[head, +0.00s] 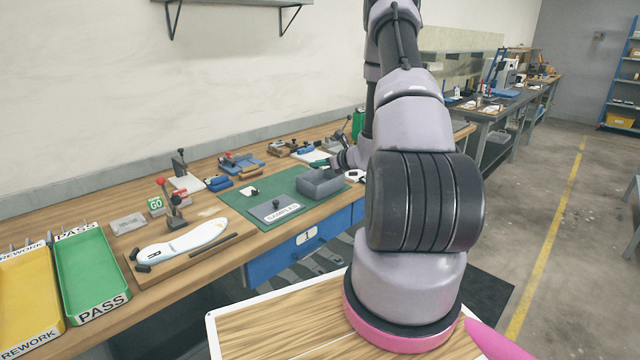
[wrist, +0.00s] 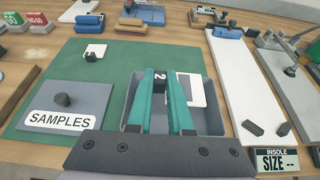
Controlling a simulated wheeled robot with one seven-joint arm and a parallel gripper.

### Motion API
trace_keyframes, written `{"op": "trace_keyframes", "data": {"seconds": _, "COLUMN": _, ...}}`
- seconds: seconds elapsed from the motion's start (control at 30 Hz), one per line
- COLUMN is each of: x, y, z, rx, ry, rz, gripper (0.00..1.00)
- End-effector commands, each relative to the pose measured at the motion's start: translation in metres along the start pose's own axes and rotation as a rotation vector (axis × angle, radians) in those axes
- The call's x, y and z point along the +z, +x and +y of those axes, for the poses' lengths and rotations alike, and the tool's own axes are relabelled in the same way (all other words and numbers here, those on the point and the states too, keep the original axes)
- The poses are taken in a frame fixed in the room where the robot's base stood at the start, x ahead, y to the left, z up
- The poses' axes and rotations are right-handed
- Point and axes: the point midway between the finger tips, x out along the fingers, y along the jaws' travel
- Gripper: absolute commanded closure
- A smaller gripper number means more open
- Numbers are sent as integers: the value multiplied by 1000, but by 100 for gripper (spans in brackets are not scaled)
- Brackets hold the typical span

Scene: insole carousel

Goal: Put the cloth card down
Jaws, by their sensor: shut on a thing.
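My gripper (wrist: 160,78) is shut on a narrow upright piece with a dark patch marked 2, which I take as the cloth card (wrist: 159,84). Its edge shows between the two teal fingers, and most of it is hidden. The fingers are over or inside an open grey box (wrist: 213,121) on the green mat (wrist: 120,65). I cannot tell whether the card touches the box floor. A white card (wrist: 196,92) shows in the box, right of the fingers. In the head view the grey box (head: 320,186) sits at the mat's right end, and my arm partly covers the gripper.
A grey SAMPLES plate (wrist: 62,105) with a dark knob lies left of the box. A small white piece with a dark mark (wrist: 95,52) lies on the mat. A long white board (wrist: 233,75) and a SIZE display (wrist: 276,161) are to the right. Open mat remains behind the plate.

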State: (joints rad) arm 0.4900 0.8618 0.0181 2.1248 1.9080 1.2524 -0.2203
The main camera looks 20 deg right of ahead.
Motion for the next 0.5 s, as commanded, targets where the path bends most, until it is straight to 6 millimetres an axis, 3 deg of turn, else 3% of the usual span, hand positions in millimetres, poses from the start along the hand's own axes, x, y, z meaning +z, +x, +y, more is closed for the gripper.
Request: {"op": "trace_keyframes", "data": {"seconds": 0.5, "x": -52, "y": 22, "z": 0, "rx": 1, "ry": -1, "rz": -2, "gripper": 100}}
